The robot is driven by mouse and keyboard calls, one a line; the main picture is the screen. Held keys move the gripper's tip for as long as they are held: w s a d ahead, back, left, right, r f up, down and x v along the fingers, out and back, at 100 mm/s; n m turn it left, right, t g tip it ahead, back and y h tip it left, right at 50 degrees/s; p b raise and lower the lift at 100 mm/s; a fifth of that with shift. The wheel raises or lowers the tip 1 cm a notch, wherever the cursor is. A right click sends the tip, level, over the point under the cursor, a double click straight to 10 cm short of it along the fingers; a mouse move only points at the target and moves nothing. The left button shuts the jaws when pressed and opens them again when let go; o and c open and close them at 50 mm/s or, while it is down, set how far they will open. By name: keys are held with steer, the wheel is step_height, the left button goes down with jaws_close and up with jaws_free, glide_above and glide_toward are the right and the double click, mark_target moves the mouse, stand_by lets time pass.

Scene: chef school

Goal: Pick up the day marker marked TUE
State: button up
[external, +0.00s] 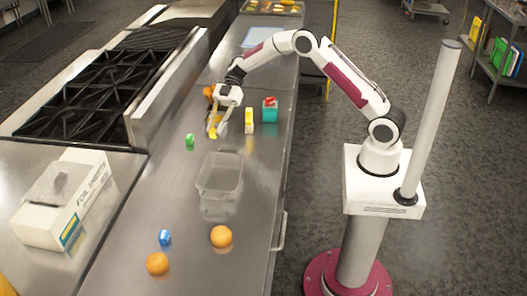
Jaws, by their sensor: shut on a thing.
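My gripper (214,130) is over the far part of the steel counter. It is shut on a small yellow block (213,134), which is partly hidden by the fingers. A small green block (190,140) stands on the counter to the left of my gripper, and a small blue block (165,238) lies near the front. These small blocks look like day markers, but their lettering is too small to read, so I cannot tell which says TUE.
A clear plastic tub (219,176) stands mid-counter. A yellow-and-white box (249,121) and a teal container (270,114) with something red stand right of my gripper. A foil box (64,200) and a stove (95,95) are left.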

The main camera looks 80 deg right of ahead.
steer(key=shift+r, duration=3.1)
